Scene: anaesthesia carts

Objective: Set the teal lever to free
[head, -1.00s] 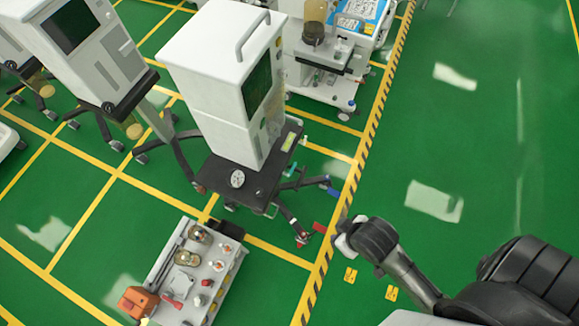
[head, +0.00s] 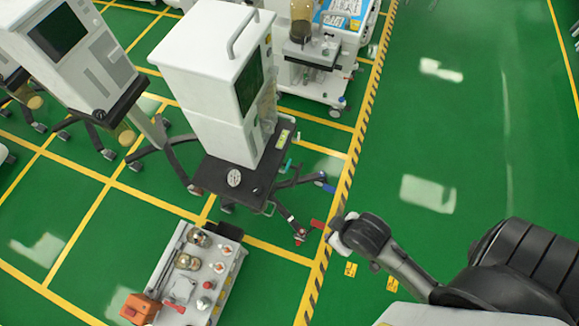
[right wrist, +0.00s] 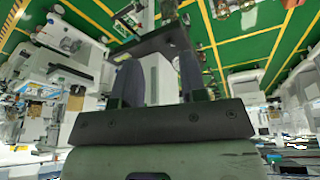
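A white cart (head: 208,80) with a dark base tray stands on a wheeled base in the head view. Small coloured levers show at its casters: a teal one (head: 287,166) close by the tray's right side, a blue one (head: 328,187) and a red one (head: 317,224). The teal lever is small and its setting cannot be read. My right gripper's fingers are hard to make out in the head view, near the red lever. In the right wrist view my right gripper (right wrist: 159,75) has its two dark fingers apart, with nothing evident gripped. My left gripper is not in view.
A low equipment trolley (head: 215,255) with several knobs and an orange box (head: 139,308) stands at the lower left. Another white cart (head: 75,60) is at the upper left, and a machine (head: 312,75) stands behind. Open green floor lies right of the striped line.

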